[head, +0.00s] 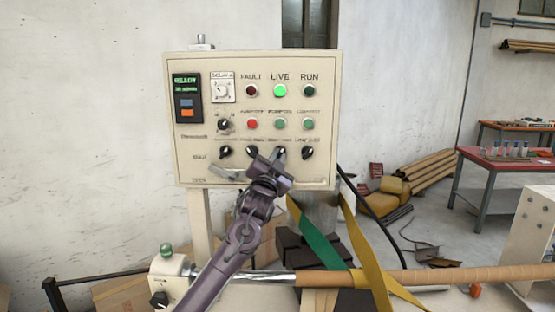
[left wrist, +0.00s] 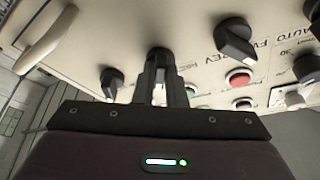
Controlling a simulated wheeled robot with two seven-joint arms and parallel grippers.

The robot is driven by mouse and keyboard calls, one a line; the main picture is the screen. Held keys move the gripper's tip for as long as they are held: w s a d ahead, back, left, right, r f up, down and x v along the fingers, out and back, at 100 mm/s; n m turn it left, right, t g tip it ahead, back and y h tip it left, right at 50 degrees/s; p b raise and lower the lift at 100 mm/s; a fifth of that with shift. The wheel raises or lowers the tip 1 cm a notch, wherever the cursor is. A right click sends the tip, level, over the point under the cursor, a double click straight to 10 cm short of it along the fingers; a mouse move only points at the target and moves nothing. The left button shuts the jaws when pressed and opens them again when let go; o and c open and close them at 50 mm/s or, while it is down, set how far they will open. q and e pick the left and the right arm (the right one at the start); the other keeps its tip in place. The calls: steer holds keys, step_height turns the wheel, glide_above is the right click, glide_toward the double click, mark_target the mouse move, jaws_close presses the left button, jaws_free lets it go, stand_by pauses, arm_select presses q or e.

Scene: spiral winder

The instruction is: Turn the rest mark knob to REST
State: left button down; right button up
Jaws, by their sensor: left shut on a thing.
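The beige control panel (head: 325,120) carries a bottom row of black knobs. My left gripper (head: 258,160) reaches up from below and covers the second position from the left in that row. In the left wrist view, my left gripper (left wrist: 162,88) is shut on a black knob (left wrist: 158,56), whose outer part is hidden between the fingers. Its label is too small or covered to read, so I cannot confirm that it is the rest mark knob or its setting. My right gripper is not in view.
A neighbouring black knob (head: 226,152) is left of the gripper and another (head: 307,153) is to its right. A pale lever (head: 222,173) juts out below. The green lamp (head: 280,91) is lit. A wrapped tube (head: 440,276) and yellow-green strips (head: 318,242) lie in front.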

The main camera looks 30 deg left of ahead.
arm_select(q)
steer(key=shift+w+d+n+g+y+b, duration=0.15)
steer(key=shift+n+g+y+b, duration=1)
steer(key=shift+n, duration=2.1)
steer(key=shift+d+n+g+y+b, duration=0.25)
steer(key=shift+n+y+b, duration=1.55)
steer(key=shift+n, duration=1.5)
steer(key=shift+w+d+n+g+y+b, duration=0.1)
steer(key=shift+n+g+y+b, duration=1.05)
steer(key=shift+n, duration=2.1)
steer(key=shift+n+t+y, duration=0.35)
steer(key=shift+n+y, duration=0.05)
steer(key=shift+y, duration=0.1)
steer(key=c, duration=1.5)
jaws_free()
steer(key=shift+f, duration=0.15)
